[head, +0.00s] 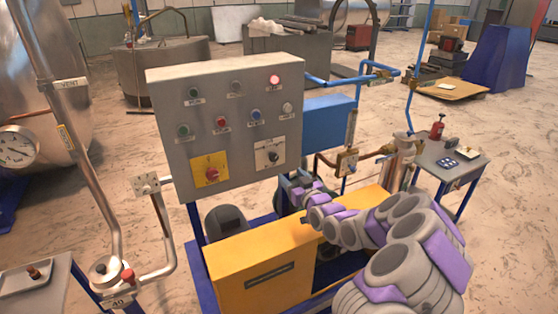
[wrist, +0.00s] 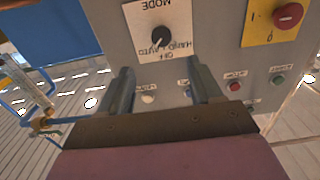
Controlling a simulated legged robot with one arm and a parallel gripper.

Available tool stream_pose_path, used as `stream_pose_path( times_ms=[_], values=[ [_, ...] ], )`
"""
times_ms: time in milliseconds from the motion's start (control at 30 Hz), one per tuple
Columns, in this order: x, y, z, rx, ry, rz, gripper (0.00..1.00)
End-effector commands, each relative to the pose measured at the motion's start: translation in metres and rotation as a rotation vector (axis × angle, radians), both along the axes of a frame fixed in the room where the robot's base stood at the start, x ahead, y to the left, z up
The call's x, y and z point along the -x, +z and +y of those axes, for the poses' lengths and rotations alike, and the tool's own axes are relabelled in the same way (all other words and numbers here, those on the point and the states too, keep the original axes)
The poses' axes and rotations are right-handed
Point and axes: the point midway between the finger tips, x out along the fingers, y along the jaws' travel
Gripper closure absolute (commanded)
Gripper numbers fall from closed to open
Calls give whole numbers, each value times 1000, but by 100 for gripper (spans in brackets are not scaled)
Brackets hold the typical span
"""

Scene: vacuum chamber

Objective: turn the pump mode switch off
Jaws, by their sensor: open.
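The pump mode switch is a black rotary knob (head: 272,156) on a white plate, low on the right of the grey control panel. In the wrist view the switch (wrist: 161,37) appears upside down, with MODE, HAND, OFF and AUTO lettering on its plate. I cannot clearly tell which label the knob points to. My gripper (wrist: 160,76) is open and empty, its two fingers apart and pointing toward the panel. The knob lies between and beyond the fingertips in the wrist view, apart from them. In the head view my gripper (head: 290,184) is below and right of the switch.
The grey panel (head: 165,95) also carries several buttons, a lit red lamp (head: 274,80) and a red knob on a yellow plate (head: 211,173). A yellow box (head: 255,265) stands below, under my arm. A blue box (head: 330,120) and pipes are at the right.

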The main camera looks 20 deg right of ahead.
Motion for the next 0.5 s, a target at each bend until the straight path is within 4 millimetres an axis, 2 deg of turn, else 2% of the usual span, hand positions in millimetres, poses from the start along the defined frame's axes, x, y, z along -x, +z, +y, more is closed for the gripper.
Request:
stream_pose_path(
  times_ms=[500],
  values=[
    [-74, -3, -8, -5, 0, 1, 35]
  ],
)
